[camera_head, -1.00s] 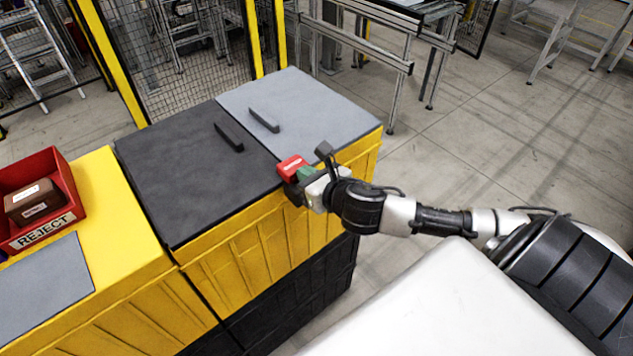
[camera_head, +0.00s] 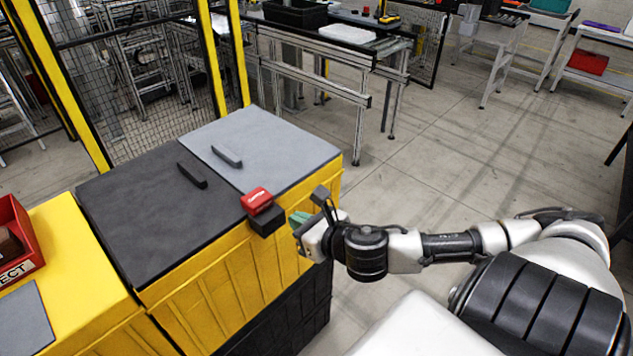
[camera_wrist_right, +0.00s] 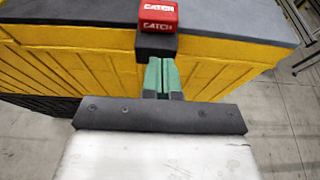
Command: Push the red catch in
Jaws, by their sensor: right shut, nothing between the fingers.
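The red catch (camera_head: 257,200), lettered "CATCH", sits on a black block (camera_head: 266,220) at the front edge of the yellow box, by the seam between its dark and grey lids. It also shows in the right wrist view (camera_wrist_right: 158,16), above the black block (camera_wrist_right: 156,46). My right gripper (camera_head: 294,220), with green fingertips, is just to the right of the block in the head view. In the wrist view its fingers (camera_wrist_right: 162,62) are together and empty, pointing at the block; whether they touch it I cannot tell. My left gripper is out of view.
A red reject bin (camera_head: 22,240) stands on yellow at the left. A mesh fence with yellow posts (camera_head: 208,60) is behind. The floor to the right is open.

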